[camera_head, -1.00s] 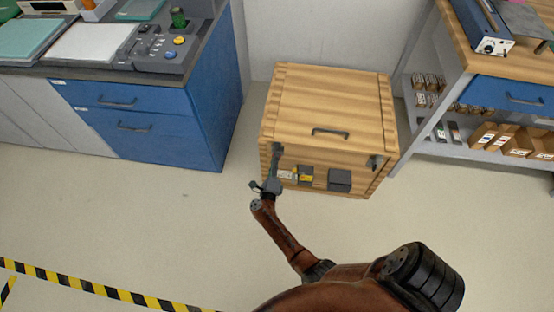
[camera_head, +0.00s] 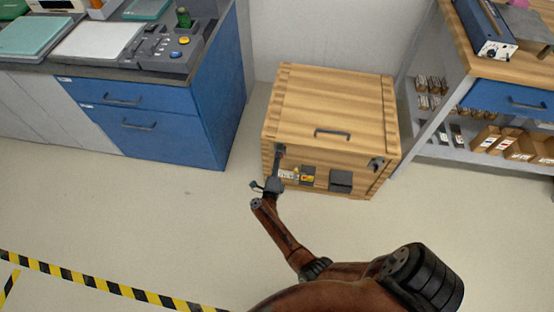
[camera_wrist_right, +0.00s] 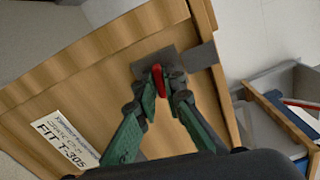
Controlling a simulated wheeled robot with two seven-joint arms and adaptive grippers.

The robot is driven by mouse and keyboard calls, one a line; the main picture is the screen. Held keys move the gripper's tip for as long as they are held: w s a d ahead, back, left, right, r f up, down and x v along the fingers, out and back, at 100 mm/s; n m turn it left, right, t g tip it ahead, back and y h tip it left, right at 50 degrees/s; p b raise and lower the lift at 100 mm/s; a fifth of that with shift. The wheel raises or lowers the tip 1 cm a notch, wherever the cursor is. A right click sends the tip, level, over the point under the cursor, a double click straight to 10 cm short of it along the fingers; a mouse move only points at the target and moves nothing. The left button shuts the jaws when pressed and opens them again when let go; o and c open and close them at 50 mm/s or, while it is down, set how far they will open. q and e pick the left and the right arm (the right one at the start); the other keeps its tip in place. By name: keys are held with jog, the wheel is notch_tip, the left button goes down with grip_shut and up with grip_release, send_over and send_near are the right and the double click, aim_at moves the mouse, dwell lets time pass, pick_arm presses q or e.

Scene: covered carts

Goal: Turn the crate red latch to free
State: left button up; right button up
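The wooden crate (camera_head: 335,100) stands on the floor against the wall, lid closed, with a dark handle (camera_head: 332,133) on its lid. My right gripper (camera_head: 277,165) is at the left part of the crate's front; the latch there is hidden in the head view. In the right wrist view the red latch (camera_wrist_right: 158,80) sits on a dark plate (camera_wrist_right: 176,61) on the crate's wooden face. The green fingers of my right gripper (camera_wrist_right: 163,84) lie on both sides of the latch, close together, and appear closed on it. My left gripper is out of view.
A blue drawer cabinet (camera_head: 150,135) stands left of the crate, and a wooden-topped bench (camera_head: 455,45) with stocked shelves stands to the right. The floor (camera_head: 150,220) in front is clear, with striped tape (camera_head: 100,285) at lower left.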

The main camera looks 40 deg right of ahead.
jog(key=o, duration=0.3)
jog(key=shift+o, duration=0.2)
jog(key=shift+a, duration=0.15)
